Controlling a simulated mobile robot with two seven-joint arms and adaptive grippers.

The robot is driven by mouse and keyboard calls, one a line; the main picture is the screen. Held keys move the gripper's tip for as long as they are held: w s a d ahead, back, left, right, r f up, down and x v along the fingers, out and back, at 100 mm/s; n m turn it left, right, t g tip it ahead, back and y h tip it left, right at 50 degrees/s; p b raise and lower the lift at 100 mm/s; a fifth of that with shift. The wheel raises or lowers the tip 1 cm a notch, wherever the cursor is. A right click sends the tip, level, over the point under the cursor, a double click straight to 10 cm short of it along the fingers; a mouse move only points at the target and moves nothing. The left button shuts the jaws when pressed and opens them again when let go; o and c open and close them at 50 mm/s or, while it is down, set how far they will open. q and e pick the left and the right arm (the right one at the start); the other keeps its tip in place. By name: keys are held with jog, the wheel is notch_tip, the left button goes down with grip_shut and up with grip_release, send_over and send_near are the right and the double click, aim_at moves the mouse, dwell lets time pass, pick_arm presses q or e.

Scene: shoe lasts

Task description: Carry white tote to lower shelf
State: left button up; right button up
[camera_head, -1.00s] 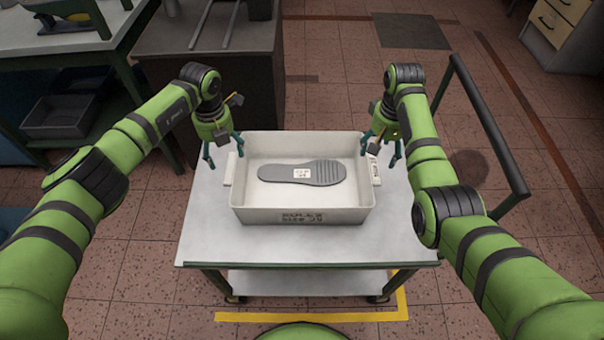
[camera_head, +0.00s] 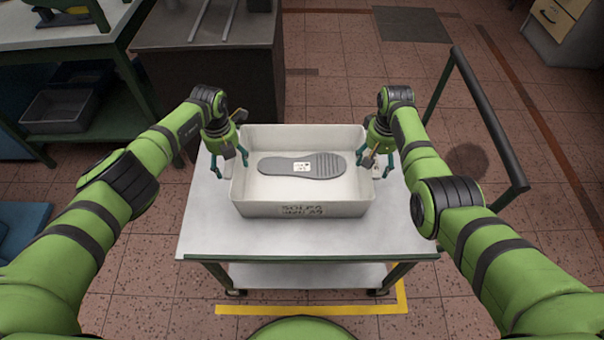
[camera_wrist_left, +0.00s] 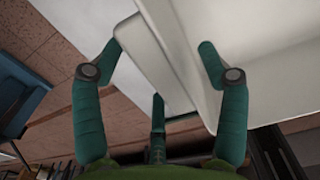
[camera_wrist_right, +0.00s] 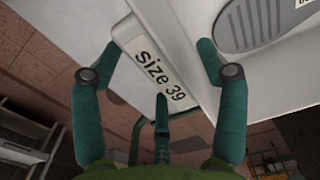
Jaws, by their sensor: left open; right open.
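The white tote (camera_head: 300,208) stands on the top of a grey cart, with a grey shoe sole (camera_head: 310,165) bearing a white label inside it. My left gripper (camera_head: 231,168) is open at the tote's left end; in the left wrist view its fingers straddle the left handle (camera_wrist_left: 155,65) and wall. My right gripper (camera_head: 376,168) is open at the right end; in the right wrist view its fingers straddle the right handle, which has a "size 39" label (camera_wrist_right: 160,75). I cannot tell whether any finger touches the tote.
The cart top (camera_head: 300,238) has free room in front of the tote. The cart's lower shelf (camera_head: 305,275) looks clear where it shows. A dark push bar (camera_head: 490,115) rises at the right. A workbench with grey bins (camera_head: 58,110) stands at the left.

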pick_arm(q)
jog(key=shift+c, duration=0.4)
pick_arm(e)
jog(key=shift+c, duration=0.4)
pick_arm(q)
grip_shut()
pick_arm(e)
grip_shut()
pick_arm(q)
jog(key=shift+r, duration=0.2)
pick_arm(e)
jog(key=shift+r, duration=0.2)
